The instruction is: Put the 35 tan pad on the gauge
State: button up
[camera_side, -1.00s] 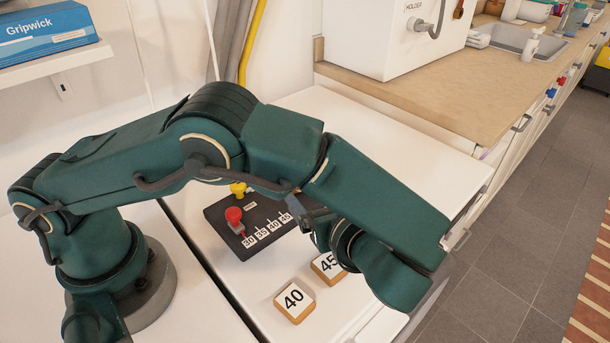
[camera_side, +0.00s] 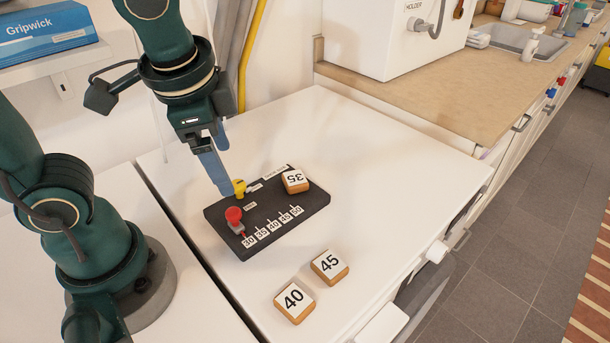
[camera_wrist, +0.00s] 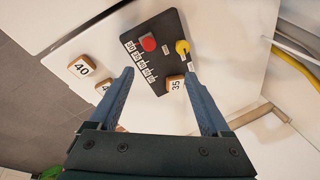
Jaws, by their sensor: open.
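The 35 pad (camera_side: 295,181), with a white top and tan sides, lies on the back right part of the dark gauge plate (camera_side: 262,212). In the wrist view the 35 pad (camera_wrist: 176,84) shows beside one finger. The gauge has a red knob (camera_side: 234,215) near the 30 mark and a yellow knob (camera_side: 239,188) at its back left. My gripper (camera_side: 223,187) points down over the gauge's left end, close to the yellow knob; I cannot tell whether they touch. It is open with nothing between the fingers (camera_wrist: 160,75).
Pads 40 (camera_side: 294,302) and 45 (camera_side: 329,266) lie on the white worktop (camera_side: 400,170) in front of the gauge. The worktop right of the gauge is clear. A white holder box (camera_side: 385,40) stands on the wooden counter behind.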

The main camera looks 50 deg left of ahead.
jog(key=n+t, duration=0.1)
jog(key=n, duration=0.1)
jog(key=s+n+t+h, duration=0.1)
jog(key=n, duration=0.1)
jog(key=s+n+t+h, duration=0.1)
jog(key=n, duration=0.1)
jog(key=shift+s+d+r, duration=0.15)
jog(key=shift+d+r, duration=0.15)
dwell(0.8)
